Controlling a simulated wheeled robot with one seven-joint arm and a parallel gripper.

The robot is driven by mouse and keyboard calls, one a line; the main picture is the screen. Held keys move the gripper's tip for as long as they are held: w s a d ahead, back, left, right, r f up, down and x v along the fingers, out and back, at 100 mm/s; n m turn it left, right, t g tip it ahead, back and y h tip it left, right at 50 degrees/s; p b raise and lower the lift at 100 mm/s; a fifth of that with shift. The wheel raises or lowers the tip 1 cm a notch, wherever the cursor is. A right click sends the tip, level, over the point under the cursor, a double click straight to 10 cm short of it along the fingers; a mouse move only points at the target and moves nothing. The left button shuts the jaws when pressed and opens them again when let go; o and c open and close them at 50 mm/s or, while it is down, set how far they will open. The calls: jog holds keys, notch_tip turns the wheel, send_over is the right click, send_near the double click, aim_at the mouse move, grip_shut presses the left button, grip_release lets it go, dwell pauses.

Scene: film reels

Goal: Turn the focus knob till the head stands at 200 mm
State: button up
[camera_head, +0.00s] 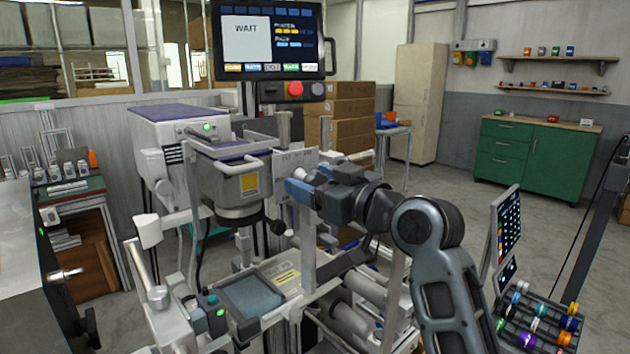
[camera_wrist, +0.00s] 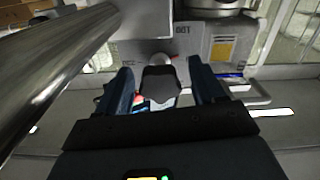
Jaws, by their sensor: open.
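The head (camera_head: 235,185), a light grey housing with a purple top, a yellow label and a dark round underside, is mounted on the machine left of my gripper. A pale scale plate (camera_head: 298,160) with small marks stands beside it; I cannot read the head's height from it. In the wrist view the plate (camera_wrist: 182,45) shows an upside-down "100". A dark lobed knob (camera_wrist: 160,86) lies between my two blue fingers, with gaps on both sides. My gripper (camera_wrist: 164,92) is open around it. In the head view my gripper (camera_head: 300,188) is at the plate and the knob is hidden.
A screen (camera_head: 265,40) reading "WAIT" hangs above, with a red button (camera_head: 295,88) below. A thick metal post (camera_wrist: 55,70) runs close along the left of the wrist view. Rollers and rails lie below my arm. A rack of coloured reels (camera_head: 540,320) stands lower right.

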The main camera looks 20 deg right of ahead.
jog(key=shift+c, duration=0.4)
jog(key=c, duration=1)
jog(key=shift+r+m+p, duration=0.15)
jog(key=shift+m+p, duration=0.55)
jog(key=shift+m, duration=0.2)
jog(key=shift+f+m+p, duration=0.25)
jog(key=shift+m+p, duration=0.05)
jog(key=shift+m, duration=0.6)
jog(key=o, duration=1.1)
jog(key=shift+r, duration=0.1)
jog(key=shift+b+v, duration=0.75)
jog(key=shift+v, duration=3.2)
